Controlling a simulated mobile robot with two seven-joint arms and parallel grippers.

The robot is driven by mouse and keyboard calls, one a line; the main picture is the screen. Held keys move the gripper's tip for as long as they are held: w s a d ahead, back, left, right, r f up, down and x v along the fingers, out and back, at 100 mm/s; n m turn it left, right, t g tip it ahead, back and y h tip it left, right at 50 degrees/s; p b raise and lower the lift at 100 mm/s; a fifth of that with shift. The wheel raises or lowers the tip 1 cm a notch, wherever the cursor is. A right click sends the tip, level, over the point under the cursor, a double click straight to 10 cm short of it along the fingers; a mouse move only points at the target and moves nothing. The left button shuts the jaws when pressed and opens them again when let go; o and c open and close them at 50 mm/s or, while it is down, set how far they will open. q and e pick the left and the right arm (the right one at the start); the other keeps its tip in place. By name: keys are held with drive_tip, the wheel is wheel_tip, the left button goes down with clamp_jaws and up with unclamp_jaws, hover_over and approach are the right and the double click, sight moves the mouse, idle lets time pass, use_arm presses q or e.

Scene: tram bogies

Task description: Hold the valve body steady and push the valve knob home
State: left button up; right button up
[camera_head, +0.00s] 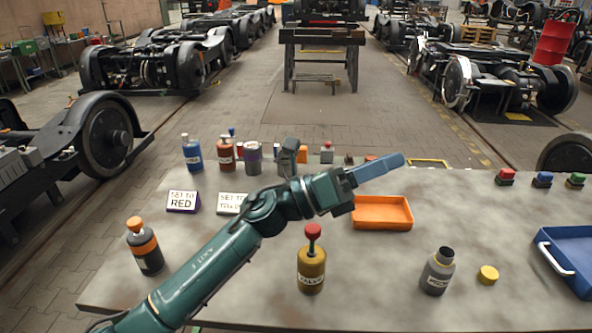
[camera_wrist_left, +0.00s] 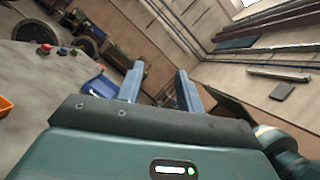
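The valve body (camera_head: 311,275) is a mustard-coloured, labelled cylinder standing upright near the front middle of the table in the head view. The red valve knob (camera_head: 313,231) sits on top of it, raised above the body on a short neck. My left gripper (camera_head: 396,161) is up and to the right of the valve, above the table and pointing right, away from it. The wrist view shows its two blue fingers (camera_wrist_left: 159,78) apart with nothing between them. The valve is not seen in the wrist view. My right gripper is in neither view.
An orange tray (camera_head: 383,213) lies below the left gripper. A dark bottle (camera_head: 146,249) stands left, a grey bottle (camera_head: 437,272) and yellow cap (camera_head: 488,275) right. A blue tray (camera_head: 566,255) is at the right edge. Bottles and signs stand behind my arm. Table around the valve is clear.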

use_arm(q)
wheel_tip(320, 180, down, 5)
drive_tip(key=m+g+y, duration=0.8)
drive_tip(key=m+y, duration=0.1)
drive_tip(key=m, duration=0.5)
use_arm(e)
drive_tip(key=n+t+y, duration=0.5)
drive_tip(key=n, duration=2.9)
approach(307, 256)
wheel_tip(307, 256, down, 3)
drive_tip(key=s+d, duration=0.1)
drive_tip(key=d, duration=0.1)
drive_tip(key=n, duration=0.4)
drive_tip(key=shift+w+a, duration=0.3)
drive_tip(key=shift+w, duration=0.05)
use_arm(q)
drive_tip(key=w+a+m+t+y, duration=0.1)
drive_tip(key=w+a+m+y, duration=0.2)
drive_tip(key=a+y, duration=0.6)
drive_tip(key=w+a, duration=0.1)
drive_tip(key=a, duration=0.3)
drive_tip(key=shift+r+y, duration=0.35)
drive_tip(key=shift+y, duration=0.05)
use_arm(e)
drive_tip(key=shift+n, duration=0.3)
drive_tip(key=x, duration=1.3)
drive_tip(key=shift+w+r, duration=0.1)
use_arm(q)
drive_tip(key=shift+w, duration=0.1)
